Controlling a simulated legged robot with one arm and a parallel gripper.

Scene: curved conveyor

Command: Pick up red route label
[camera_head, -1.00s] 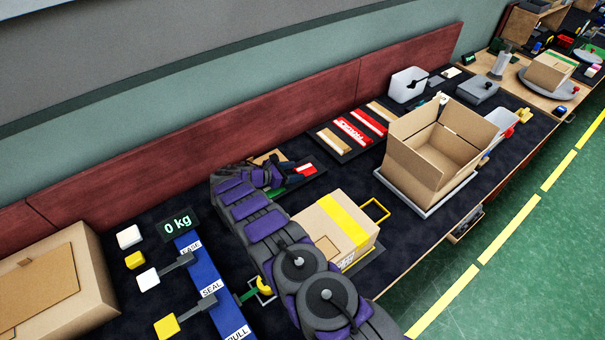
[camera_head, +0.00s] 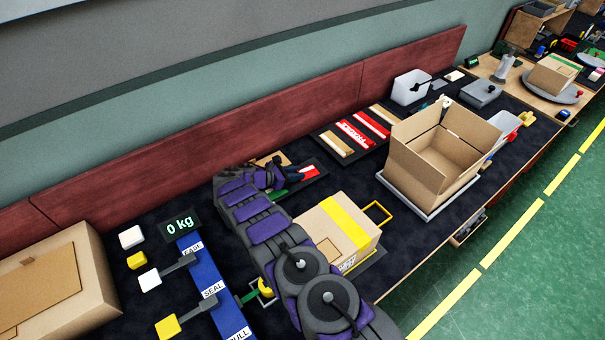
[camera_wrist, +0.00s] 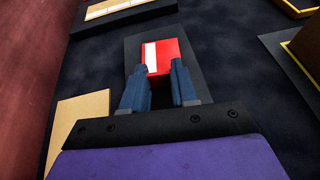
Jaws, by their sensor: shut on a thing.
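The red route label (camera_wrist: 165,58) is a small red block with a white stripe, seen in the wrist view at the tips of my gripper (camera_wrist: 160,84). The two blue fingers are closed in on its near end, one at each side. The label is over a dark pad (camera_wrist: 197,78); I cannot tell whether it touches it. In the head view the red label (camera_head: 309,171) shows just past my gripper (camera_head: 296,175), over the same dark pad. My wrist and arm hide part of that area.
A taped box (camera_head: 335,232) stands close to the right of my arm, and an open carton (camera_head: 420,175) farther right. Red and tan strips (camera_head: 352,133) lie on a tray behind. A tan block (camera_wrist: 80,118) lies left of my fingers in the wrist view.

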